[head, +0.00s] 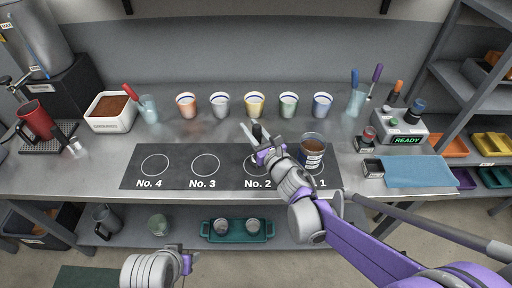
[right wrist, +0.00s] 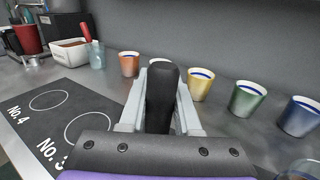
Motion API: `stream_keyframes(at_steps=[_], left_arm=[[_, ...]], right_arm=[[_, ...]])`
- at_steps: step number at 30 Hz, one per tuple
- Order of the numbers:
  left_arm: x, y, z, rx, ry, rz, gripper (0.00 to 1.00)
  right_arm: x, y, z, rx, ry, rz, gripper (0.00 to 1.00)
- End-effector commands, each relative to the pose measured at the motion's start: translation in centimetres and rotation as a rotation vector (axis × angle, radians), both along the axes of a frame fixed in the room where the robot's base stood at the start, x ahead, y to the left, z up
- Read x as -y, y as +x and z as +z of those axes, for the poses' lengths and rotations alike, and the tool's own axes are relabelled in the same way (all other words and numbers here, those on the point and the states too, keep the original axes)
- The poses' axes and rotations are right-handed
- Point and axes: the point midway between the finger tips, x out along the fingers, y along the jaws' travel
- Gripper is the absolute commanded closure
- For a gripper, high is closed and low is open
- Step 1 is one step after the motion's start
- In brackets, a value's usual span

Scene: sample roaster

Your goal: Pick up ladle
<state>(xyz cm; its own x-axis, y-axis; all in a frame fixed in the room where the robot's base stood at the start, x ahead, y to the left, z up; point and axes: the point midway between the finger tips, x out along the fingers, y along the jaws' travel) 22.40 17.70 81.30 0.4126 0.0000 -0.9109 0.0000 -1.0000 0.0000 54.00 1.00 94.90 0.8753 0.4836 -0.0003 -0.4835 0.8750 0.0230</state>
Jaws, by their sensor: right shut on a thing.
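My right gripper (head: 257,138) is above the dark numbered mat, near the No. 2 circle. It is shut on a thick black handle (right wrist: 161,95), which I take to be the ladle's. The handle stands up between the two pale fingers in the right wrist view. The rest of the ladle is hidden by the gripper. In the head view only the dark handle top (head: 257,130) shows. My left gripper (head: 185,263) is low at the bottom of the head view, away from the counter, and its fingers are too unclear to read.
A labelled jar (head: 312,153) of brown contents stands just right of the right gripper. A row of coloured cups, including a yellow one (head: 255,105), stands behind it. A box of brown grounds (head: 112,110) is at the left. A blue cloth (head: 418,171) lies at the right.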

Motion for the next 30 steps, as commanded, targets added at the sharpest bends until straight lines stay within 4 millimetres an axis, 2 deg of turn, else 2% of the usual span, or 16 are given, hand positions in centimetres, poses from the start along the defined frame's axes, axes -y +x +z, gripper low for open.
stream_keyframes(at_steps=[4, 7, 15, 19, 24, 30], left_arm=[[0.0, 0.0, 0.1, 0.000, 0.000, 0.000, 0.50], [0.0, 0.0, 0.5, 0.001, 0.000, 0.000, 0.50], [0.0, 0.1, 1.8, 0.006, 0.000, 0.000, 0.50], [0.0, 0.1, 2.2, 0.007, 0.000, 0.000, 0.50], [0.0, 0.2, 2.3, 0.007, 0.000, 0.000, 0.50], [0.0, 0.2, 2.3, 0.007, 0.000, 0.000, 0.50]], right_arm=[[0.0, 0.0, 0.3, 0.000, 0.000, 0.000, 1.00], [0.0, 0.0, 1.5, 0.001, 0.000, 0.000, 1.00], [0.0, 0.0, 7.0, 0.001, 0.000, 0.001, 1.00], [0.0, 0.0, 8.9, 0.001, 0.000, 0.000, 1.00], [0.0, 0.0, 10.0, 0.000, 0.000, 0.000, 1.00], [0.0, 0.0, 10.0, 0.000, 0.000, 0.000, 1.00]])
